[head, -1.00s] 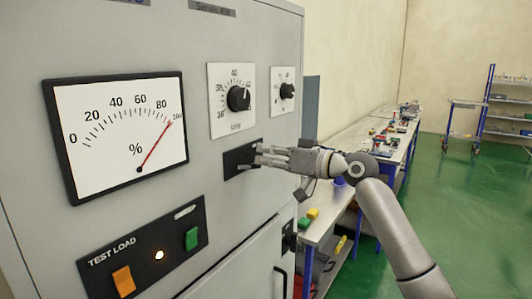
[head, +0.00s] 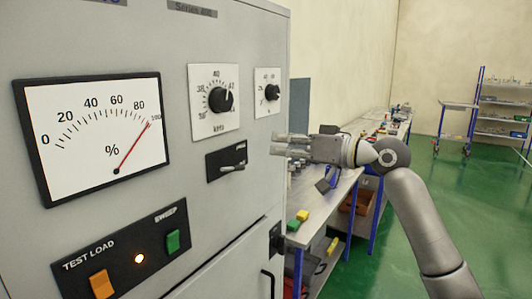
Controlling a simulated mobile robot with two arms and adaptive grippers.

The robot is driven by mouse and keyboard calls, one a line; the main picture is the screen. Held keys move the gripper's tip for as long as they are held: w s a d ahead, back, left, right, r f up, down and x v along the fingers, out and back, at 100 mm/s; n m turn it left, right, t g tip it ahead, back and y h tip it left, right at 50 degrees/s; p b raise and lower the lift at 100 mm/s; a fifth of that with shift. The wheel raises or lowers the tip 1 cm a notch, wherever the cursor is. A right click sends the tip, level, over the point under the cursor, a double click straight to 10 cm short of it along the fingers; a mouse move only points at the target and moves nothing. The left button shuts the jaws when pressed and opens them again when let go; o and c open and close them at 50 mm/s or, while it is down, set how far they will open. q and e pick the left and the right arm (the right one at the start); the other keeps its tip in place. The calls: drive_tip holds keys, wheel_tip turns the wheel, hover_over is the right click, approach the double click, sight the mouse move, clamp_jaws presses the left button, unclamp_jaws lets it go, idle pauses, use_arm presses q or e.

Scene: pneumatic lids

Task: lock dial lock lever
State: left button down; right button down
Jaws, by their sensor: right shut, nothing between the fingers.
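A small metal lock lever (head: 231,168) sits on a black plate (head: 213,162) on the grey cabinet's front, pointing to the right in the picture. Above it is a kHz dial with a black knob (head: 221,100) on a white scale plate. A smaller dial with a black knob (head: 271,92) is to its right. My right gripper (head: 276,144) is shut and empty, to the right of the lever and apart from it, by the cabinet's right edge. My left gripper is not in view.
The cabinet (head: 180,50) also carries a percent meter (head: 95,140) with its red needle near 100, and a test load panel with an orange switch (head: 101,284), a lit lamp and a green switch (head: 173,241). A workbench (head: 340,180) stands behind my right arm.

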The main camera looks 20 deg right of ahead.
drive_tip(key=v, duration=0.2)
drive_tip(key=shift+s+d, duration=0.15)
drive_tip(key=shift+d, duration=0.15)
